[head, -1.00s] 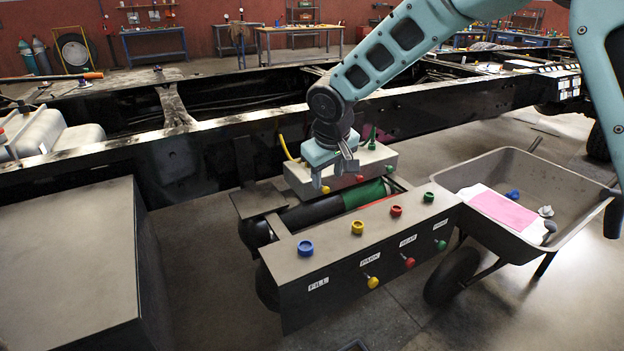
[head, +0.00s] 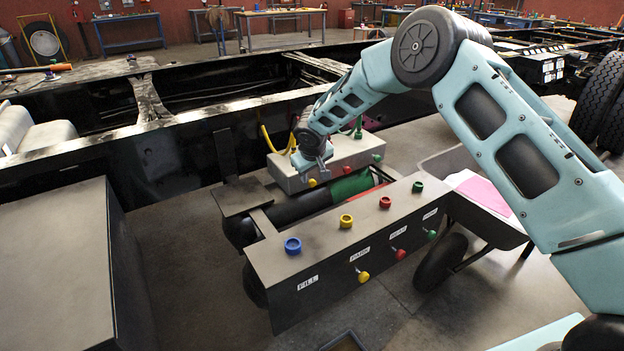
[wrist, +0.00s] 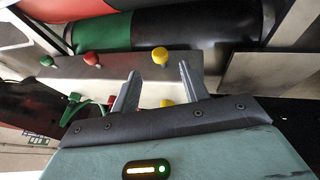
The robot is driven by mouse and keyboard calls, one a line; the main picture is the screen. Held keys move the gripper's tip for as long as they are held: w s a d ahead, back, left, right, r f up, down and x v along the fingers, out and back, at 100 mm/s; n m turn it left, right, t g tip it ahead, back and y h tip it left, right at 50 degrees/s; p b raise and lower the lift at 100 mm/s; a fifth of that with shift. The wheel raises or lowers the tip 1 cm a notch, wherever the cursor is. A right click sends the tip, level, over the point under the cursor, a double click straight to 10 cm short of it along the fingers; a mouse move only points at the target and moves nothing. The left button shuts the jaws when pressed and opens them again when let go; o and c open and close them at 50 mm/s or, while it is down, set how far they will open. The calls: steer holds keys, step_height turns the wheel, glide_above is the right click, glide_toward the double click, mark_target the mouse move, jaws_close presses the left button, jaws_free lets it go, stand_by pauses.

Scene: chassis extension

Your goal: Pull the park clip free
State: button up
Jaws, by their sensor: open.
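No part is clearly recognisable as the park clip. In the head view, a yellow knob (head: 363,276) sits below the PARK label (head: 359,254) on the front panel. A grey box (head: 335,160) behind the tank carries another yellow knob (head: 312,183). My gripper (head: 314,165) is at this box's left part, its fingers small and partly unclear there. In the wrist view my gripper (wrist: 158,72) is open. A yellow knob (wrist: 160,54) lies just beyond the fingertips, and a second yellow piece (wrist: 166,103) shows between the fingers. Nothing is visibly held.
Red (wrist: 91,58) and green (wrist: 75,97) pieces are close beside the fingers. The tank (head: 310,213) lies between the grey box and the front panel (head: 330,290). The chassis rail (head: 215,115) runs behind. My arm partly covers the wheelbarrow (head: 450,160) at right.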

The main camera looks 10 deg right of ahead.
mark_target(312, 181)
steer(key=x, duration=0.5)
steer(key=shift+w+f, duration=0.1)
steer(key=shift+f, duration=0.2)
steer(key=shift+c, duration=0.4)
